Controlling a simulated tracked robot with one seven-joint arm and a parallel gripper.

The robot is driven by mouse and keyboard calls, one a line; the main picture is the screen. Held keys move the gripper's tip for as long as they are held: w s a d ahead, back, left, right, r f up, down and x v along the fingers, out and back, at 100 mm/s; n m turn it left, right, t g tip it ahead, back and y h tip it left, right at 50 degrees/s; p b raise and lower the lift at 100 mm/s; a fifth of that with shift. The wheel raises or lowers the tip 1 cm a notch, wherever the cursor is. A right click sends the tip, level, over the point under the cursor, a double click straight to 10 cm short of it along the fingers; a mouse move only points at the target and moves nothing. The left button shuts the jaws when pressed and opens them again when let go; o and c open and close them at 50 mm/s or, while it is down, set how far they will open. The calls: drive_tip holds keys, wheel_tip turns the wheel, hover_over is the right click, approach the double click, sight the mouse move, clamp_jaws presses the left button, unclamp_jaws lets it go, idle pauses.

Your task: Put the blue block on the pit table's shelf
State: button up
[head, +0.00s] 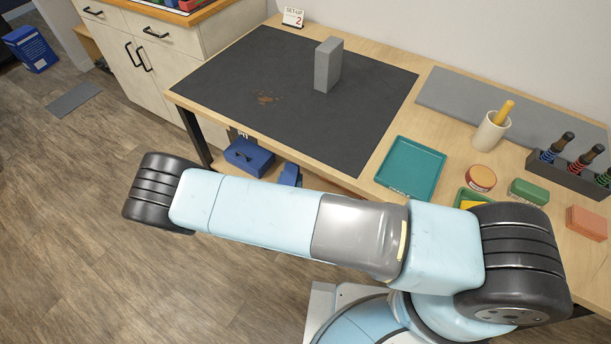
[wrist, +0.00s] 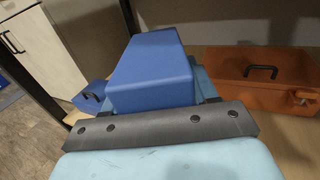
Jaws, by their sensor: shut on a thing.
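The blue block (wrist: 155,65) is in my gripper (wrist: 158,105), which is shut on it; the wrist view shows the block's smooth top and front faces beyond the dark gripper body. The fingertips are mostly hidden by the block. The block is beneath the pit table's top, at the pit table's shelf (wrist: 285,135). I cannot tell whether its underside touches the shelf. In the head view a small blue piece (head: 290,175) shows below the table edge behind my arm, probably this block. The pit table (head: 185,97) has a dark mat on top.
A blue toolbox (wrist: 90,95) is left of the block, also seen in the head view (head: 243,157). An orange toolbox (wrist: 268,82) stands to the right. A dark table leg (head: 194,137) is at the left. A grey block (head: 327,66) stands on the mat.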

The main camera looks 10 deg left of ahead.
drive_tip(key=w+a+f, duration=0.2)
drive_tip(key=w+f, duration=1)
drive_tip(key=shift+w, duration=0.15)
drive_tip(key=shift+f, duration=0.2)
drive_tip(key=o, duration=1.4)
drive_tip(key=shift+r, duration=0.15)
drive_tip(key=s, duration=1.2)
